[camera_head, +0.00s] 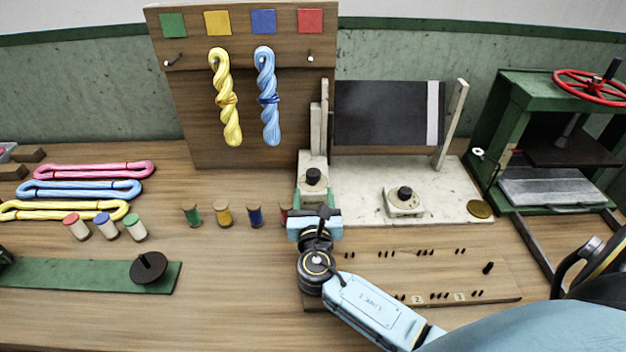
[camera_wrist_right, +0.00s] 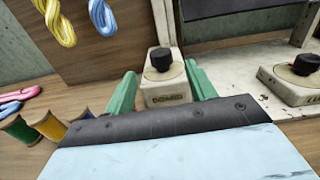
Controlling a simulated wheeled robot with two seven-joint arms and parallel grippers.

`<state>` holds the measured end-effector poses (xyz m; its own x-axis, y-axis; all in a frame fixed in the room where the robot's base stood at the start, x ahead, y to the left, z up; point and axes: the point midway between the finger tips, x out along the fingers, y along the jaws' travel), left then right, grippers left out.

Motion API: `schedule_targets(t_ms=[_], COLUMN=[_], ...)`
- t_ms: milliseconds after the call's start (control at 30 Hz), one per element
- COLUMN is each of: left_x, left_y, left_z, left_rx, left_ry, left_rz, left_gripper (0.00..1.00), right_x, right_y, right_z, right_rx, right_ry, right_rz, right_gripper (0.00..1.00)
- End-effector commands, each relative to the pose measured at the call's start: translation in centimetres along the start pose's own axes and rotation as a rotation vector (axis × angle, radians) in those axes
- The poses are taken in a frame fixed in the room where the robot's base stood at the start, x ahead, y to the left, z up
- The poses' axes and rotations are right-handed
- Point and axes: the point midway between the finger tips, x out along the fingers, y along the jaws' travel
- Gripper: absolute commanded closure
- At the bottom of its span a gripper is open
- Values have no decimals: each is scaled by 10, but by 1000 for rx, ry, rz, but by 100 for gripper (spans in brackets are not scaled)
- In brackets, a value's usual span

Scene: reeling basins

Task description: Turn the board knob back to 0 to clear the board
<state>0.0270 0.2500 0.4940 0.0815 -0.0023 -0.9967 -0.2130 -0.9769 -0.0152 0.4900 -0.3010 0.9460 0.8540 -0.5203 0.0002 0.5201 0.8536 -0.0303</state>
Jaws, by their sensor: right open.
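The board knob (camera_head: 313,175) is a black round knob on a small pale block in the head view, left of the white stand. In the right wrist view the black knob (camera_wrist_right: 161,59) stands on a pale block with a label reading "BOARD". My right gripper (camera_head: 313,195) is open, with its green fingers at either side of this block and the knob beyond the tips in the wrist view (camera_wrist_right: 160,72). I cannot tell whether the fingers touch the block. The knob's setting is not readable. The dark board (camera_head: 385,113) with a pale right strip stands tilted behind.
A second black knob (camera_head: 404,193) sits on a block to the right. Small spools (camera_head: 223,215) stand left of my gripper. Yellow and blue skeins (camera_head: 268,95) hang on a wooden panel. A green press (camera_head: 555,135) is at the right. A pegboard (camera_head: 380,262) lies in front.

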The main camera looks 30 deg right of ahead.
Motion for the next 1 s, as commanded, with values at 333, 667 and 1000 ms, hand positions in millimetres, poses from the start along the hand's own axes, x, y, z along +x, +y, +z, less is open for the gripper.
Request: schedule_targets(t_ms=[333,667,1000], left_x=[4,5,5], left_y=[-1,-1,-1], left_z=[-7,-7,-6], left_rx=[0,0,0], left_ry=[13,12,10], left_rz=[-1,-1,-1], left_gripper=[64,64,64], right_x=[55,63,63], right_y=[0,0,0], right_z=[-1,0,0], right_rx=[0,1,1], right_ry=[0,1,1], right_rz=[0,0,0], right_gripper=[45,45,79])
